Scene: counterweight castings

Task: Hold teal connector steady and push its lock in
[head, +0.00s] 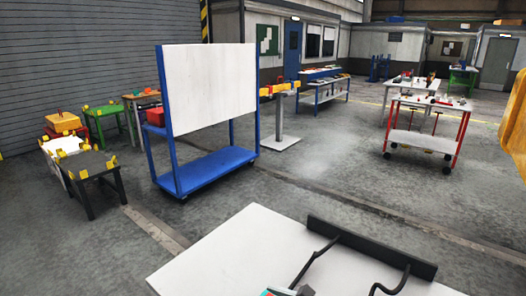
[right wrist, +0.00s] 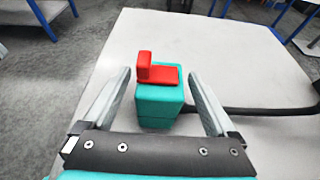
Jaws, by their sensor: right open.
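The teal connector (right wrist: 158,108) sits on the white table in the right wrist view, with a black cable leaving it to the right. Its red lock (right wrist: 164,75) lies on top, with a raised block at its left end. How deep the lock sits is unclear. My right gripper (right wrist: 158,74) is open, with one grey finger on each side of the connector and visible gaps between. In the head view only a small teal and red bit of the connector (head: 267,294) shows at the bottom edge, beside grey parts. My left gripper is not visible.
The white table (head: 215,255) carries a black bar (head: 370,247) with two black cables (head: 318,258) along its far side. The table's left part is clear. Beyond stand a blue trolley with a white panel (head: 210,88) and a red-framed cart (head: 420,140).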

